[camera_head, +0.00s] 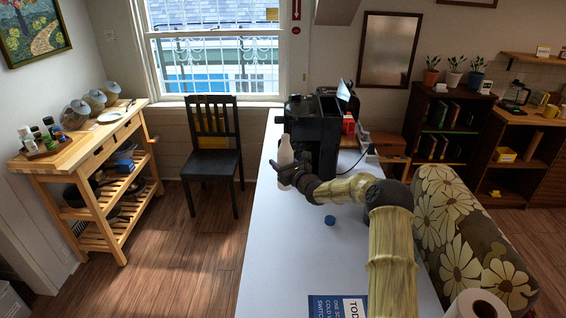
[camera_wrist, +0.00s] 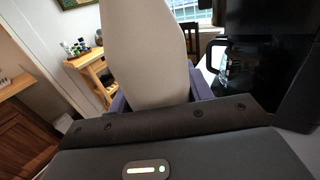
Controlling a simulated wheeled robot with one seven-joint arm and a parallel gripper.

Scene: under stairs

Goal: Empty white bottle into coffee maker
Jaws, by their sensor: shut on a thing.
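The white bottle (camera_head: 286,156) is upright in my gripper (camera_head: 283,171), near the left edge of the white table (camera_head: 275,262). In the wrist view the bottle (camera_wrist: 145,50) fills the middle, with purple finger parts of my gripper (camera_wrist: 160,100) on both sides of it. My gripper is shut on the bottle. The black coffee maker (camera_head: 312,132) stands on the table just right of and behind the bottle. It also shows at the right of the wrist view (camera_wrist: 270,60), with a glass carafe in it. Whether the bottle touches the table is hidden.
A blue leaflet (camera_head: 337,306) and a paper roll (camera_head: 477,304) are near the front. A red box (camera_head: 348,124) is behind the coffee maker. A black chair (camera_head: 212,163) stands left of the table.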

